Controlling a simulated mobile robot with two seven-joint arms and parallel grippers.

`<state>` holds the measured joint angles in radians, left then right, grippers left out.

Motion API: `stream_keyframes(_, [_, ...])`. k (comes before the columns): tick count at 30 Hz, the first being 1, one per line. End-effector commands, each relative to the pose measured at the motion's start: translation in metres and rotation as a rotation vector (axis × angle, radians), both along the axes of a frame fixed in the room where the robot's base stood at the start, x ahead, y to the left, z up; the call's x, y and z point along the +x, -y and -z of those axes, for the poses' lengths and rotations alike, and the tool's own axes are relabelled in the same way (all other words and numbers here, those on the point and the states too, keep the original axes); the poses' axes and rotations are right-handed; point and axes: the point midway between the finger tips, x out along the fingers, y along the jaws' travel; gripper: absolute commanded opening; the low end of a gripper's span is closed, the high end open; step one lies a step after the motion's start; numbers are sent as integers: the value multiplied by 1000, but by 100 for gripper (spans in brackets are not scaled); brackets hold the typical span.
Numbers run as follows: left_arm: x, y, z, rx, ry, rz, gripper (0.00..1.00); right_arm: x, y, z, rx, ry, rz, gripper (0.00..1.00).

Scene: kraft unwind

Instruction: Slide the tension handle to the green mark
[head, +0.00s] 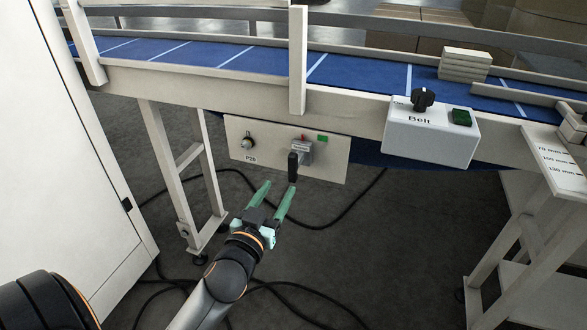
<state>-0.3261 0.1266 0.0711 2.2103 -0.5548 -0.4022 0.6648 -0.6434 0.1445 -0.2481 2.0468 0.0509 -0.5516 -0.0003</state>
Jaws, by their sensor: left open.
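The tension handle (292,166) is a black upright grip below a grey slider block (301,151) on a beige panel (325,170) under the conveyor. A small red pointer (303,137) stands on top of the block. The green mark (322,138) is on the panel's upper edge, to the right of the red pointer and apart from it. My left gripper (278,186) has green fingers, is open and empty, and reaches up toward the handle from below. Its right fingertip is close below the handle; I cannot tell whether they touch. My right gripper is not in view.
A knob (248,143) sits at the panel's left. The blue conveyor belt (250,58) runs above, with a Belt control box (430,135) to the right. A frame leg (155,150) stands left, and a white cabinet (60,130) fills the far left. Cables lie on the floor.

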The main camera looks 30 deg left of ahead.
Motion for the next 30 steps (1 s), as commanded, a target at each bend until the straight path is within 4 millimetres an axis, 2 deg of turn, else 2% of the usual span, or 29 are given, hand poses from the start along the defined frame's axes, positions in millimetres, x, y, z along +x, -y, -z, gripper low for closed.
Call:
stream_keyframes(9, [56, -14, -1, 4, 0, 1, 55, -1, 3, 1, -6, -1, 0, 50])
stream_keyframes(16, [90, -22, 0, 2, -1, 1, 55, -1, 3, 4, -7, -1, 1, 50])
stream_keyframes(22, [104, -25, 0, 2, -3, 1, 55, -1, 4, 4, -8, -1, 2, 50])
stream_keyframes(30, [106, -25, 1, 1, -3, 1, 55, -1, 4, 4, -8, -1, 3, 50])
